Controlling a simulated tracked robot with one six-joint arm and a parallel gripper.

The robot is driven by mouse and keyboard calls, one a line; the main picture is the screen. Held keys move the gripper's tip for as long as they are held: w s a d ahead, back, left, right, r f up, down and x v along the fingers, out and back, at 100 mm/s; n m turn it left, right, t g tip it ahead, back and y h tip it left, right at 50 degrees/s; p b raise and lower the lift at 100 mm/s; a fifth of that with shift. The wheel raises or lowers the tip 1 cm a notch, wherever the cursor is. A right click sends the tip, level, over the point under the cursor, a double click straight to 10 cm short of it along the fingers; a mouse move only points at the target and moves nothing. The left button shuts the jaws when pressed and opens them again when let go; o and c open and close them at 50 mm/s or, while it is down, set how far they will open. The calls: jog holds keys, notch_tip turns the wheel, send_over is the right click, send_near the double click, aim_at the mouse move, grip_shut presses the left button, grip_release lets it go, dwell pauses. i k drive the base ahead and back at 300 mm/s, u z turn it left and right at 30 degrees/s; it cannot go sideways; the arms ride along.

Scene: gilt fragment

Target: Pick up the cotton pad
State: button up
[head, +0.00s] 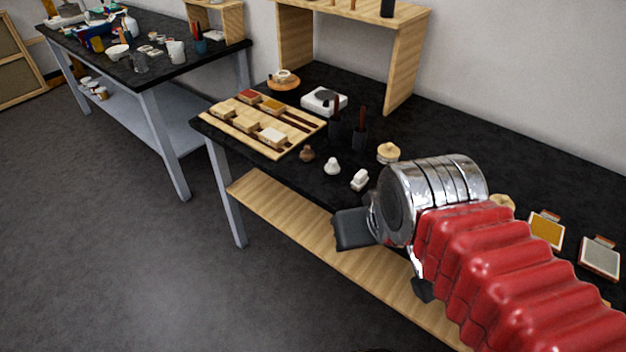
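Small pale items stand on the black worktop (470,150) beyond my gripper. One is a rounded white lump (332,167); another is a white, blocky piece (359,180) just to its right. Either could be the cotton pad; I cannot tell which at this size. My gripper (386,259) is at the worktop's front edge, nearer to me than these pieces. Its two dark fingers are spread apart, with nothing visible between them. My wrist and red sleeve hide part of the worktop behind them.
A wooden compartment tray (240,137), a white device (324,100), dark upright holders (360,138) and a small brown object (307,154) stand left of my arm. A round pale wooden item (388,152) is close behind my wrist. Framed pads (599,257) lie right. A wooden shelf (290,224) runs below.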

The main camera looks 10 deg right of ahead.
aim_at(331, 168)
jog(key=u, duration=0.4)
jog(key=k, duration=0.55)
jog(key=u, duration=0.7)
jog(key=k, duration=0.45)
jog(key=u, duration=0.3)
jog(key=i, duration=1.5)
jog(key=z, duration=0.55)
jog(key=i, duration=0.65)
jog(key=z, duration=1)
jog(key=i, duration=0.7)
jog(key=z, duration=0.4)
